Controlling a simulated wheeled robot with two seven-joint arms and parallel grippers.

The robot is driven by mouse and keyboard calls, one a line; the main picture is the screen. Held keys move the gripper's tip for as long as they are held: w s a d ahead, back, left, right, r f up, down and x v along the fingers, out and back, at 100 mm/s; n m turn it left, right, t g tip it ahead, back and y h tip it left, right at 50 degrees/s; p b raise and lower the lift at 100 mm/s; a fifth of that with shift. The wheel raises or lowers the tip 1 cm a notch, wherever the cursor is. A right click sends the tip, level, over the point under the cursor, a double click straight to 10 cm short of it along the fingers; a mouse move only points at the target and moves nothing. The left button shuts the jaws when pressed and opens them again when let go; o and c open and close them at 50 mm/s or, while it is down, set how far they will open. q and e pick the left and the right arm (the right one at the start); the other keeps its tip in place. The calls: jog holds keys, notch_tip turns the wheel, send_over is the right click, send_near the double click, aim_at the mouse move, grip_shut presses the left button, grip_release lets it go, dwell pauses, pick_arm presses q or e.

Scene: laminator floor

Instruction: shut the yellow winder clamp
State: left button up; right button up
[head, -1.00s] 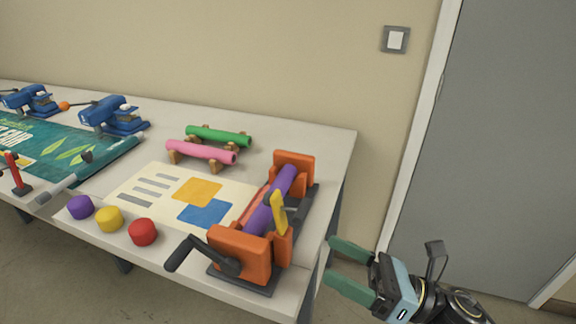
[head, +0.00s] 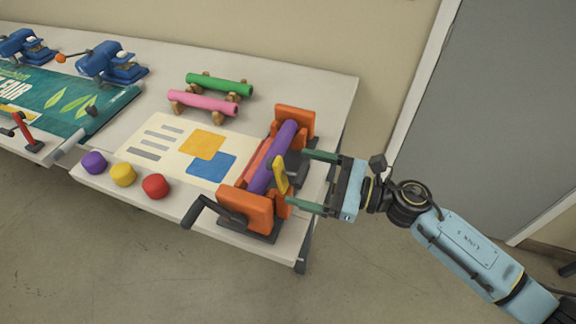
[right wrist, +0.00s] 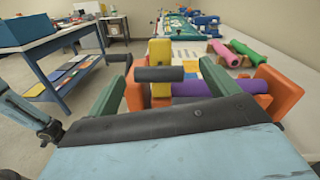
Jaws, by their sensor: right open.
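The yellow winder clamp (head: 279,174) stands up at the right side of the orange winder (head: 247,206), beside the purple roll (head: 272,158). In the right wrist view the yellow clamp (right wrist: 160,52) rises upright behind a dark cylindrical grip (right wrist: 158,74). My right gripper (head: 297,179) is open, with its green fingers pointing left at the clamp. One finger is on the far side of the clamp and one on the near side. In the right wrist view the clamp and its grip show between the fingers. I cannot tell whether a finger touches them. My left gripper is not in view.
A black crank (head: 206,211) sticks out at the winder's front left. A printed sheet (head: 165,137) feeds in from the left. Pink (head: 203,103) and green (head: 220,84) rolls lie behind it. Purple, yellow and red knobs (head: 154,186) line the table's front edge.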

aim_at(288, 173)
jog(key=shift+x, duration=2.05)
jog(key=shift+c, duration=0.5)
